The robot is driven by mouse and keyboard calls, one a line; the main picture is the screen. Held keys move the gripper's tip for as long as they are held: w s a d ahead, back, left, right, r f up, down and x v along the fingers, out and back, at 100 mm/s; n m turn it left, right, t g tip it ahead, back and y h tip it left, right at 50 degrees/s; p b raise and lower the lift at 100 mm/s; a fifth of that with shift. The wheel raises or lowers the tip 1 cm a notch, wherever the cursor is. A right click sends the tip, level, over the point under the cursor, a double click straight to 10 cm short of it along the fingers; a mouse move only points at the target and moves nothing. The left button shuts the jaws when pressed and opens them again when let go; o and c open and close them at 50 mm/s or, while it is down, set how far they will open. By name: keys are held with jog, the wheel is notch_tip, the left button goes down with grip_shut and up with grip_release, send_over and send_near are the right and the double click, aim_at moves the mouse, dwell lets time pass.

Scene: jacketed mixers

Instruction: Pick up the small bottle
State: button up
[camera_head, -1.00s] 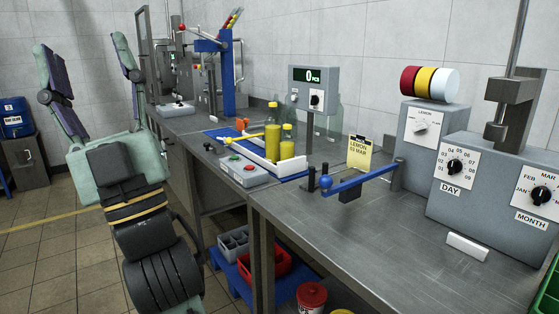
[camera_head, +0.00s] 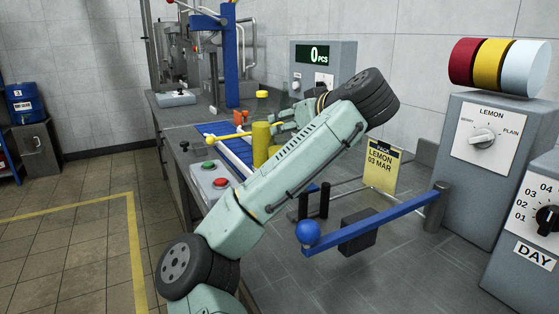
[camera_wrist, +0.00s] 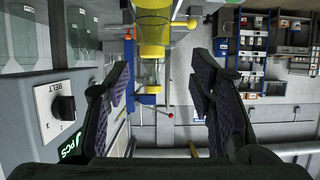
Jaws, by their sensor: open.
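In the head view a yellow bottle (camera_head: 261,140) stands on the bench beside the blue conveyor. A second yellow shape (camera_head: 273,151) shows low beside it, partly hidden by my arm; I cannot tell for certain which is the small bottle. My gripper (camera_head: 284,124) is just right of these, partly hidden behind my forearm. In the wrist view my gripper (camera_wrist: 162,84) has its two dark-padded fingers wide apart with nothing between them. Yellow bottle shapes (camera_wrist: 152,22) show ahead, near the top middle, apart from the fingers.
A blue-knobbed lever (camera_head: 307,234) and a yellow LEMON 03 MAR card (camera_head: 383,168) stand right of my arm. The counter box (camera_head: 322,55) reads 0 PCS. A button box (camera_head: 212,178) sits left of my forearm. A LEMON dial box (camera_head: 487,140) stands at right.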

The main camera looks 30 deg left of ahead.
aim_at(279, 124)
jog(key=shift+w+d+p+x, duration=0.15)
jog(key=shift+p+x, duration=0.25)
jog(key=shift+x, duration=1)
jog(key=shift+w+d+p+x, duration=0.15)
jog(key=shift+p+x, duration=0.2)
jog(key=shift+x, duration=1)
jog(key=shift+w+p+x, duration=0.15)
jog(key=shift+p+x, duration=0.25)
jog(key=shift+x, duration=1)
jog(key=shift+f, duration=0.15)
jog(key=shift+c, duration=0.5)
grip_shut()
jog(key=shift+d, duration=0.1)
